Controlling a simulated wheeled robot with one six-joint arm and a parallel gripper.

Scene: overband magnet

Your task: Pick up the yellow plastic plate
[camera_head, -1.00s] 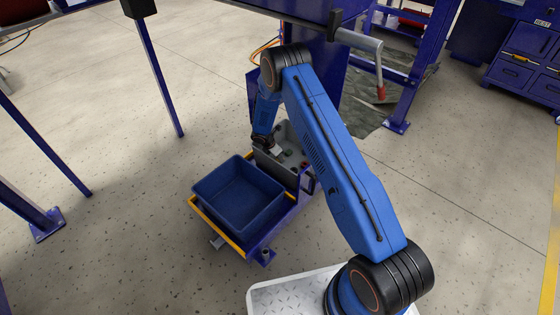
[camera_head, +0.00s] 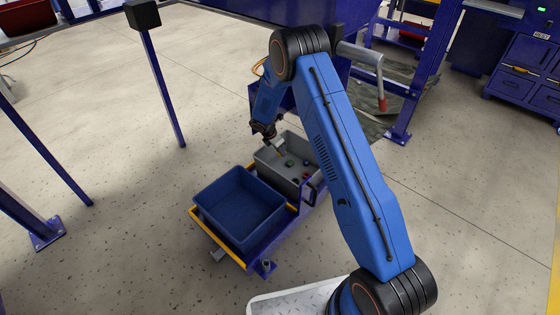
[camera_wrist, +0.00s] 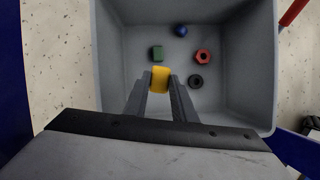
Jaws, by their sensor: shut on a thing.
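The yellow plastic plate (camera_wrist: 161,78) is between the two fingers of my gripper (camera_wrist: 160,84) in the wrist view. The gripper is shut on it, over the grey bin (camera_wrist: 128,38). In the head view my gripper (camera_head: 279,152) is above the grey bin (camera_head: 267,159), and the plate is a tiny yellowish spot there. The wrist view does not show clearly how high the plate is above the bin floor.
The grey bin holds a green block (camera_wrist: 157,53), a blue piece (camera_wrist: 181,30), a red hex nut (camera_wrist: 203,56) and a black ring (camera_wrist: 196,81). A blue bin (camera_head: 240,205) stands beside it on a cart with yellow edges (camera_head: 216,238). Purple frame legs (camera_head: 163,90) stand nearby.

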